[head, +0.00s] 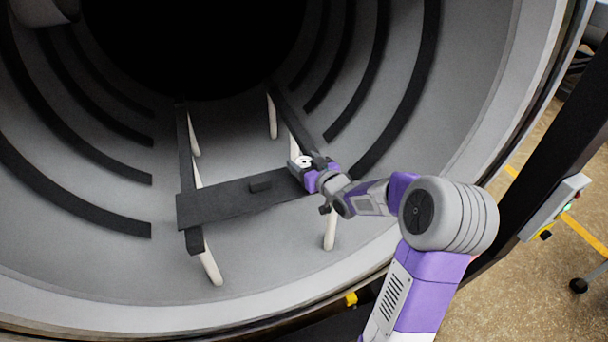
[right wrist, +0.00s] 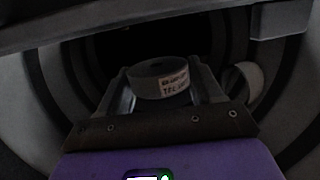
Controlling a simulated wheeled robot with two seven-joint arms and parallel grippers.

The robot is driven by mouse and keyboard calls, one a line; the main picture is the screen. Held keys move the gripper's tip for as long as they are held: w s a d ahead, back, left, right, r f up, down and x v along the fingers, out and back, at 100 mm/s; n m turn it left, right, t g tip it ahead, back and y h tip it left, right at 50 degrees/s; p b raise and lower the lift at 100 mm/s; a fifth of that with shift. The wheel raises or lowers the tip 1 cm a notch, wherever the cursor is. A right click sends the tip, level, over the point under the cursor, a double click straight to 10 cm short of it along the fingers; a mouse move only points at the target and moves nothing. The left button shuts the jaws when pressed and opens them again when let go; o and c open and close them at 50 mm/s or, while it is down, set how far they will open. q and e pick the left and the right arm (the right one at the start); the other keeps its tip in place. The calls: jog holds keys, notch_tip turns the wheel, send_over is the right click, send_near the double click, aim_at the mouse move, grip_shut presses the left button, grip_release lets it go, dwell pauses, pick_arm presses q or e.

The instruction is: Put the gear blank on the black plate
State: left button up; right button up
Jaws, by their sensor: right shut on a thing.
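My right gripper (head: 302,163) is at the plate's right end, over the right rail. In the right wrist view my right gripper (right wrist: 163,92) is shut on the gear blank (right wrist: 160,84), a grey round piece with a white printed label on its side. In the head view the gear blank (head: 303,161) shows only as a small pale patch between the fingers. I cannot tell whether it touches the plate. My left gripper is not in view.
The left rail (head: 186,152) and right rail (head: 291,117) stand on pale posts. Dark curved bands (head: 420,75) line the round furnace wall. The plate's left part is bare. A dark beam (right wrist: 110,20) crosses the top of the right wrist view.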

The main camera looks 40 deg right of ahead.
jog(key=shift+f+b, duration=0.5)
jog(key=shift+f, duration=1.2)
jog(key=shift+f+b, duration=0.35)
jog(key=shift+b, duration=0.05)
jog(key=o, duration=1.3)
jog(key=shift+o, duration=0.3)
jog(key=shift+f, duration=0.1)
jog(key=shift+a, duration=0.1)
jog(key=shift+s, duration=0.1)
